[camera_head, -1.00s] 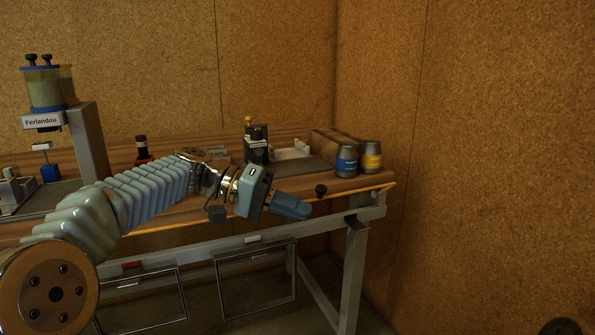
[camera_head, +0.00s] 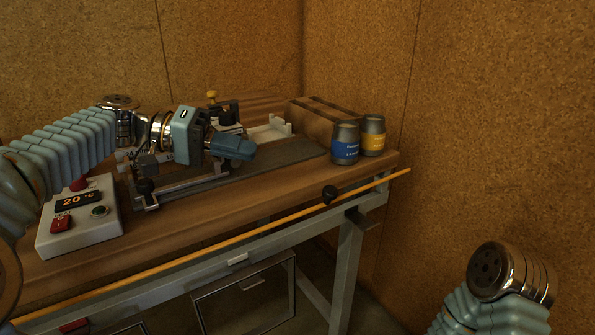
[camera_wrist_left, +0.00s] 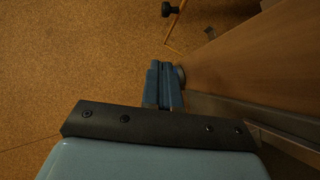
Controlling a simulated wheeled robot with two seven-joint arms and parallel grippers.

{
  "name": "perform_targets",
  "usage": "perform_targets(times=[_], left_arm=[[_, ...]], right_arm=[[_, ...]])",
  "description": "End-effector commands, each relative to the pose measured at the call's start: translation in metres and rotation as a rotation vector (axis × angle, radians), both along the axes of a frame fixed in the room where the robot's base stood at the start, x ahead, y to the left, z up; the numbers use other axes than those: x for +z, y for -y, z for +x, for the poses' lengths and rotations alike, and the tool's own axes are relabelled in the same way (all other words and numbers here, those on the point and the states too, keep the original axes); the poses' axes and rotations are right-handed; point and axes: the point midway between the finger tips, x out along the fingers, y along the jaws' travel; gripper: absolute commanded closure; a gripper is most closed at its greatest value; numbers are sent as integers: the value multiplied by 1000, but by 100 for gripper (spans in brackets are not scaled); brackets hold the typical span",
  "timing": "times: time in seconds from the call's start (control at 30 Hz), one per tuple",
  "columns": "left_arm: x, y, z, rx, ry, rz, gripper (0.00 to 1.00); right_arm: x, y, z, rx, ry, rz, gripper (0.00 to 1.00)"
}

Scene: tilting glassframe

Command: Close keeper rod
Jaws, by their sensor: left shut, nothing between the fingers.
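The keeper rod (camera_head: 275,224) is a thin orange-yellow rod along the bench's front edge. Its right end juts out past the bench corner. A black knob (camera_head: 329,194) sits on the rod's right part; a black knob also shows at the top of the left wrist view (camera_wrist_left: 168,9). Below the rod hang dark-edged glass frames (camera_head: 243,296). My left gripper (camera_head: 250,150) is shut and empty, over the bench top, up and left of the knob and apart from it. Its closed blue fingers show in the left wrist view (camera_wrist_left: 162,64). My right gripper is out of view; only part of that arm shows.
On the wooden bench (camera_head: 215,222) stand a blue-labelled can (camera_head: 345,143), a yellow-labelled can (camera_head: 373,135) and a control box (camera_head: 80,221) reading 20 °C. A clamp-like metal fixture (camera_head: 180,189) lies under my left gripper. The space before the bench's right end is open.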

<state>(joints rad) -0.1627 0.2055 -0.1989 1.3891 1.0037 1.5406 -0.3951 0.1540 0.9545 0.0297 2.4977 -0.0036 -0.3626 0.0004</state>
Motion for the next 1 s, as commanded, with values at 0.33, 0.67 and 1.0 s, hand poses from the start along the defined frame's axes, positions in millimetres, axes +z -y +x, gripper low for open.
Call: perform_targets(times=[0.33, 0.67, 1.0], left_arm=[[-18, 70, 2, -6, -4, 0, 100], [-36, 106, -17, -2, -1, 0, 100], [-40, 111, -21, 0, 0, 0, 100]], right_arm=[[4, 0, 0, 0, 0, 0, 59], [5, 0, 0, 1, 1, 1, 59], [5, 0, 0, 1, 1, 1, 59]])
